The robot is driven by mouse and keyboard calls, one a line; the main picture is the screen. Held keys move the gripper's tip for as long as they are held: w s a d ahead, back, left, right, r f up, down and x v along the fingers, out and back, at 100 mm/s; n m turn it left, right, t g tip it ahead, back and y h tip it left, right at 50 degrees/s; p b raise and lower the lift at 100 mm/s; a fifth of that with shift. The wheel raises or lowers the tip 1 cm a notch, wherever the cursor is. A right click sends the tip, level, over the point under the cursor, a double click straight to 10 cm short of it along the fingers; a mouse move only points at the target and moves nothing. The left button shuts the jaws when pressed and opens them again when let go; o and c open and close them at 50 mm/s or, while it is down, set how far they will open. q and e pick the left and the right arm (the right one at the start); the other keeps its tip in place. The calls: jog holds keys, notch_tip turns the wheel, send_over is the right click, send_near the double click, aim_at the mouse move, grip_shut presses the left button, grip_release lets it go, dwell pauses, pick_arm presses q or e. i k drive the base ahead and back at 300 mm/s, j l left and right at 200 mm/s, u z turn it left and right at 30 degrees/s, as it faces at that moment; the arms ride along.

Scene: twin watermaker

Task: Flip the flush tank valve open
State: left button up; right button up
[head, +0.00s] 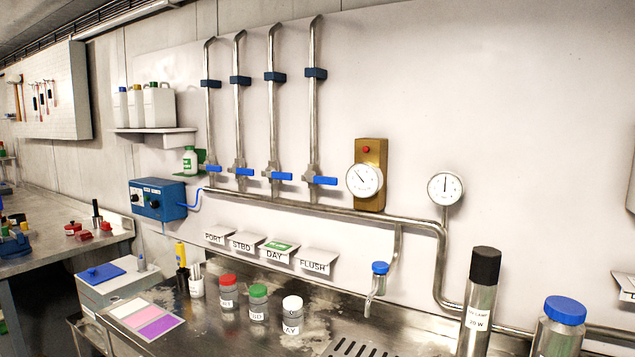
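Several vertical steel pipes run down the white wall panel, each with a blue lever valve near its foot. The rightmost valve (325,180) lines up with the rightmost label, FLUSH (314,262). Its blue lever lies horizontal, pointing right, across its upright pipe (313,120). The other blue levers (282,175), (244,171) and (213,168) also lie horizontal. The labels PORT (215,237), STBD (243,244) and DAY (277,254) are left of FLUSH. Neither of my grippers is in view.
Below are a steel counter with capped jars (258,303), a spout with a blue cap (376,280), and a tall black-capped cylinder (480,300). A blue control box (158,200) is at left. Space before the valves is clear.

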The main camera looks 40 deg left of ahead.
aim_at(316, 180)
jog(key=j+z, duration=0.2)
jog(key=j, duration=0.25)
jog(key=j+z, duration=0.15)
jog(key=j, duration=0.25)
jog(key=k+j+z, duration=0.2)
jog(key=j, duration=0.2)
jog(key=j+z, duration=0.15)
jog(key=j, duration=0.3)
jog(key=k+j+z, duration=0.2)
jog(key=j, duration=0.2)
jog(key=i, duration=0.1)
